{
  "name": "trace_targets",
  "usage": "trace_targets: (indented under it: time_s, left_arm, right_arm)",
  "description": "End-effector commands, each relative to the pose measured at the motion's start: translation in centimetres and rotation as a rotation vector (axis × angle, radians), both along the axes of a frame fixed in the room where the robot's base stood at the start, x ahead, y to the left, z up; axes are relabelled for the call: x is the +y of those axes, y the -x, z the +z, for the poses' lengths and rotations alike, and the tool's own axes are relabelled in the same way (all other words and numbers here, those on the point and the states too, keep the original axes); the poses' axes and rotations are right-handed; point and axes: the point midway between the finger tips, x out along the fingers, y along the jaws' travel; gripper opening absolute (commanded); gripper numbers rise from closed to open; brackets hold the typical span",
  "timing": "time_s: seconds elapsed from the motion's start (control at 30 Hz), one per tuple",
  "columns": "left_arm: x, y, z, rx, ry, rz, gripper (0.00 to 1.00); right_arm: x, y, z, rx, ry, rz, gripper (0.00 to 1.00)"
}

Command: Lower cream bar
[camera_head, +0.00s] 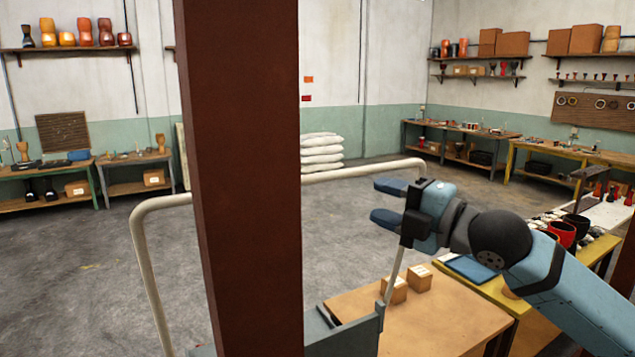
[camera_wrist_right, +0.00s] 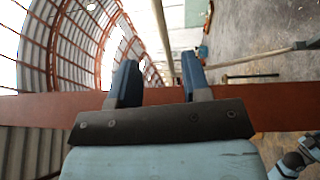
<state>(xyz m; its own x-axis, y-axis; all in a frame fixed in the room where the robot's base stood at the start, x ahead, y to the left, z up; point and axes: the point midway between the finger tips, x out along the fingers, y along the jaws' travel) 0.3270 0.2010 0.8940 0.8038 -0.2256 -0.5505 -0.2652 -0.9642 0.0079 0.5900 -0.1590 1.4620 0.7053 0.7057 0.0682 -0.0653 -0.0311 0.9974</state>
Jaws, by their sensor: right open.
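The cream bar (camera_head: 345,173) is a bent tube that rises from a grey-blue frame (camera_head: 345,335) like a cart handle. It runs across the middle of the head view, partly hidden behind a dark red post. My right gripper (camera_head: 383,202) is at the bar's right end, close to the upper corner. Its two blue fingers point left and are spread apart, with nothing seen held. The fingers also show in the right wrist view (camera_wrist_right: 160,82). I cannot tell whether they touch the bar. My left gripper is not in the head view.
The dark red post (camera_head: 245,180) stands upright in front. A wooden table (camera_head: 440,325) with two small boxes (camera_head: 408,283) is below my right arm. A yellow bench (camera_head: 510,305) with drums is at right. Open concrete floor (camera_head: 85,270) lies left and beyond.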

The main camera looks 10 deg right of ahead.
Motion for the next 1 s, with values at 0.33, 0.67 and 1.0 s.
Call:
trace_targets:
  time_s: [0.33,0.67,1.0]
  left_arm:
    - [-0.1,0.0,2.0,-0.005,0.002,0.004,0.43]
    - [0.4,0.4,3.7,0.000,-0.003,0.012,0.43]
    - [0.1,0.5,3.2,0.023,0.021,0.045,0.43]
  right_arm:
    - [3.7,-3.5,1.0,-0.002,-0.001,0.003,0.44]
    - [8.2,-8.1,1.3,-0.002,0.001,0.002,0.44]
    - [9.7,-9.7,1.1,-0.003,0.003,0.001,0.44]
